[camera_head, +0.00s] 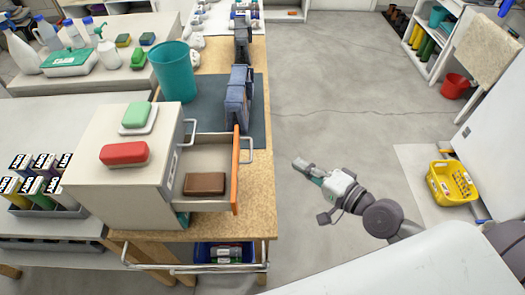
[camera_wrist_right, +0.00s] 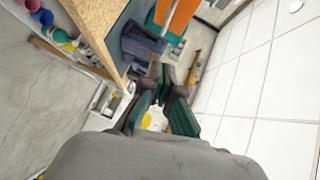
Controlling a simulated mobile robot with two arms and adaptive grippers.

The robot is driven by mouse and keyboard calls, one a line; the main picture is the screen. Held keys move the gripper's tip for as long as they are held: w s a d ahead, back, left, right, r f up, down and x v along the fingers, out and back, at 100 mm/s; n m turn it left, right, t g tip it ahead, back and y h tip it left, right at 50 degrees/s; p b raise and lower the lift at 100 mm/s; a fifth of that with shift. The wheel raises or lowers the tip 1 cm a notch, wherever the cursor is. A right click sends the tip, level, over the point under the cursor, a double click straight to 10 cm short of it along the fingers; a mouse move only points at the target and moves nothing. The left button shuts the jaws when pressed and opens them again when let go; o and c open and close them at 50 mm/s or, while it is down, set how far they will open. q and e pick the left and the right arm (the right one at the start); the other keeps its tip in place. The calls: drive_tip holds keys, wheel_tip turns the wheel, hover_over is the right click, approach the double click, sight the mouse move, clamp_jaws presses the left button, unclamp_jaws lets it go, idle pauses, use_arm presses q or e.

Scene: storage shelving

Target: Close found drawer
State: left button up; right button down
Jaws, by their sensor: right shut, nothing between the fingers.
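A small white cabinet (camera_head: 120,190) stands on the wooden workbench. A brown block (camera_head: 205,184) lies inside the drawer. My right gripper (camera_head: 298,164) is shut and empty, over the floor to the right of the drawer front and apart from it. Its dark fingers also show in the wrist view (camera_wrist_right: 163,88). An orange panel shows at the top of that view (camera_wrist_right: 178,14). My left gripper is out of view.
A red box (camera_head: 124,153) and a green-and-white box (camera_head: 136,116) sit on the cabinet. A teal bin (camera_head: 174,72) and a blue-grey holder (camera_head: 238,98) stand behind it. A metal rail (camera_head: 195,269) runs along the bench's front.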

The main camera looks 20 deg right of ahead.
drive_tip(key=w+a+f+p, duration=0.2)
drive_tip(key=w+a+p, duration=0.1)
drive_tip(key=w+a, duration=0.4)
drive_tip(key=shift+w+a, duration=0.2)
drive_tip(key=shift+w, duration=0.25)
